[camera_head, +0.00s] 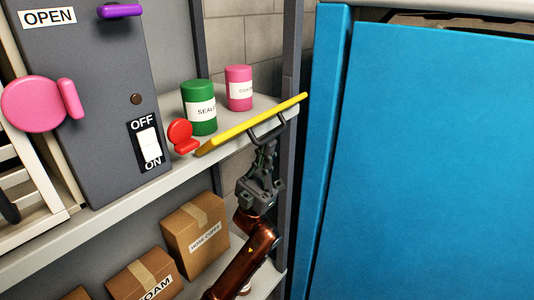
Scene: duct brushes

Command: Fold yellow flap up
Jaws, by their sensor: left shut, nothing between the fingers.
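The yellow flap (252,124) is a thin, long panel along the front edge of the upper shelf at the centre. It shows nearly edge-on and slants up to the right. My left gripper (265,146) is just below it, with its fingers pointing up at its underside. The fingers are shut and hold nothing. A dark loop-shaped piece (268,131) is between the fingertips and the flap; I cannot tell whether the fingers touch it. My right gripper is not in view.
A green can (198,122) and a pink can (239,88) stand on the shelf behind the flap. A red piece (181,137) is at its left end. A grey switch box (90,120) stands left, a blue panel (425,160) right. Boxes (194,236) sit below.

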